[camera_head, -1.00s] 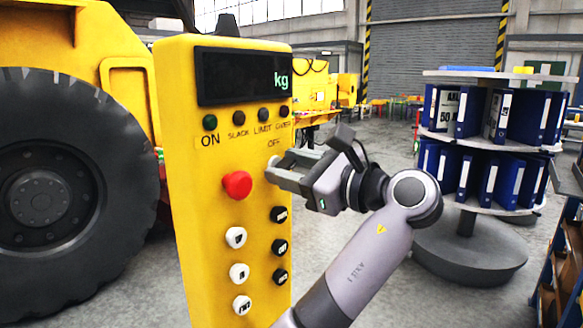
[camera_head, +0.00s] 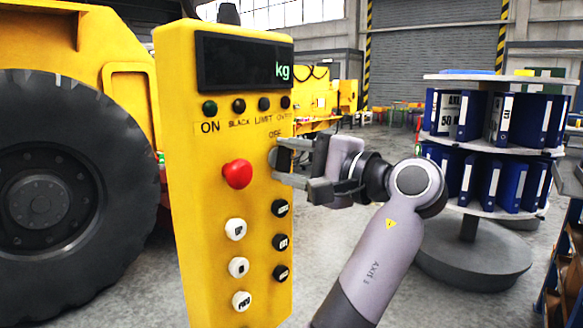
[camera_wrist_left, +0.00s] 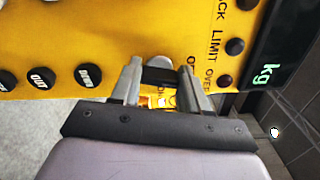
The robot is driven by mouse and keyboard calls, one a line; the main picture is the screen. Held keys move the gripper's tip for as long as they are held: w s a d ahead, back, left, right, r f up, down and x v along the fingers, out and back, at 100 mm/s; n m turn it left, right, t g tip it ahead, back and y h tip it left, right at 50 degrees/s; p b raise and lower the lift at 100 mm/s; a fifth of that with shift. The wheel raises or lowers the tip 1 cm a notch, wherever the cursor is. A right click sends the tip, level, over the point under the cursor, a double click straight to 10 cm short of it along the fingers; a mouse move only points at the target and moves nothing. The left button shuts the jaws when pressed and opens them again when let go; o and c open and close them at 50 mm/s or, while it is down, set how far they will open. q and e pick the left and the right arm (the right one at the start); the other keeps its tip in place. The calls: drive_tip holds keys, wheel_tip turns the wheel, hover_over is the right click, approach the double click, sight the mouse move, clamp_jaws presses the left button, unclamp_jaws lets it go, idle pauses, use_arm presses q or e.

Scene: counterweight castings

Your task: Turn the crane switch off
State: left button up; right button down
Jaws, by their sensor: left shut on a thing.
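The crane switch (camera_head: 283,160) is a small dark knob on the right part of a yellow control panel (camera_head: 205,190), just below the "OFF" label. My left gripper (camera_head: 286,161) is shut on it, one finger above and one below in the head view. In the left wrist view the two grey fingers (camera_wrist_left: 160,82) stand on either side of the dark switch handle (camera_wrist_left: 160,75). My right gripper is not in view.
The panel also carries a red button (camera_head: 237,174), several white and black buttons, a row of small lamps and a "kg" display (camera_head: 245,66). A large tyre (camera_head: 70,200) is at the left. A round rack of blue binders (camera_head: 470,258) stands at the right.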

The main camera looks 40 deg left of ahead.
use_arm(q)
drive_tip(key=shift+f+n+b, duration=0.1)
drive_tip(key=shift+n+b, duration=0.4)
drive_tip(key=shift+n, duration=0.7)
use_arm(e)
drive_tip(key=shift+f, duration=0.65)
use_arm(q)
drive_tip(key=shift+n, duration=0.3)
drive_tip(key=o, duration=1.1)
drive_tip(key=shift+c, duration=0.2)
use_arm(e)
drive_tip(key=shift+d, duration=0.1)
